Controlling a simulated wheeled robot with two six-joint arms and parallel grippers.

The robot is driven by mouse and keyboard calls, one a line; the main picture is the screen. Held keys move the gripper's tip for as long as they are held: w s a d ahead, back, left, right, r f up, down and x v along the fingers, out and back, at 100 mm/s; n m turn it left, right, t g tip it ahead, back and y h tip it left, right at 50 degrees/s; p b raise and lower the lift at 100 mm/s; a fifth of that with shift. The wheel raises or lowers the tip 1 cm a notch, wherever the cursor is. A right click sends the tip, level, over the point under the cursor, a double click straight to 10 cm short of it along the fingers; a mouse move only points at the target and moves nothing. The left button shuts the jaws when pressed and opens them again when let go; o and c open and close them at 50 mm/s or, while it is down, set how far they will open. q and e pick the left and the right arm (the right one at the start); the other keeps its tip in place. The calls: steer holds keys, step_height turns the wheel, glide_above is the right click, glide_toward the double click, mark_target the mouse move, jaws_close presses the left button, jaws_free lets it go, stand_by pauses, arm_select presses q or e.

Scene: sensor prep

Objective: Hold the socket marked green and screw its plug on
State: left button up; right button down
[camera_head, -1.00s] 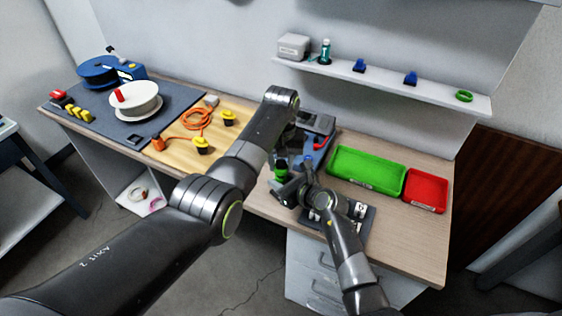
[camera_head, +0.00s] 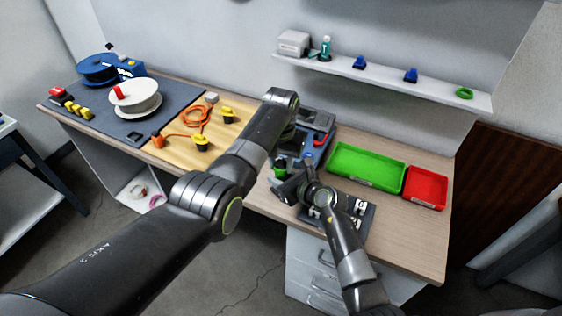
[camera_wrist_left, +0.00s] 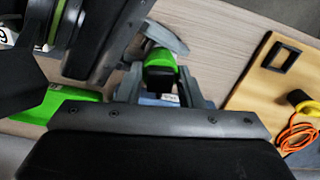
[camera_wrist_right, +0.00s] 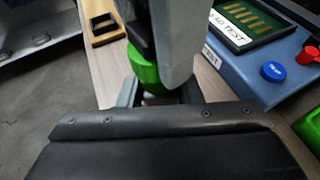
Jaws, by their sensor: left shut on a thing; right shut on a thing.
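My left gripper (camera_wrist_left: 160,92) is shut on a green-and-black connector part (camera_wrist_left: 160,64). My right gripper (camera_wrist_right: 150,92) is shut on a green part (camera_wrist_right: 143,68), with a black part (camera_wrist_right: 138,32) directly above it. The two grippers are close together over the bench, and the held parts appear in line. In the head view only a little green (camera_head: 279,173) shows between the arms. My fingers hide the joint, so I cannot tell which part is socket or plug, or how far they are engaged.
A blue test unit (camera_wrist_right: 233,66) with a blue button stands close by. A green tray (camera_head: 366,168) and a red tray (camera_head: 425,188) lie to the right. Yellow-and-black connectors (camera_head: 201,144) and an orange cable (camera_head: 196,120) lie on the wooden board to the left.

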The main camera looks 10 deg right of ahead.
arm_select(q)
steer(key=m, duration=0.7)
steer(key=shift+m, duration=0.4)
steer(key=m, duration=0.4)
steer(key=shift+m, duration=0.3)
steer(key=m, duration=0.4)
steer(key=shift+m, duration=0.3)
steer(key=m, duration=0.7)
steer(key=shift+m, duration=0.3)
steer(key=m, duration=0.4)
steer(key=shift+m, duration=0.3)
steer(key=m, duration=0.3)
steer(key=shift+m, duration=0.3)
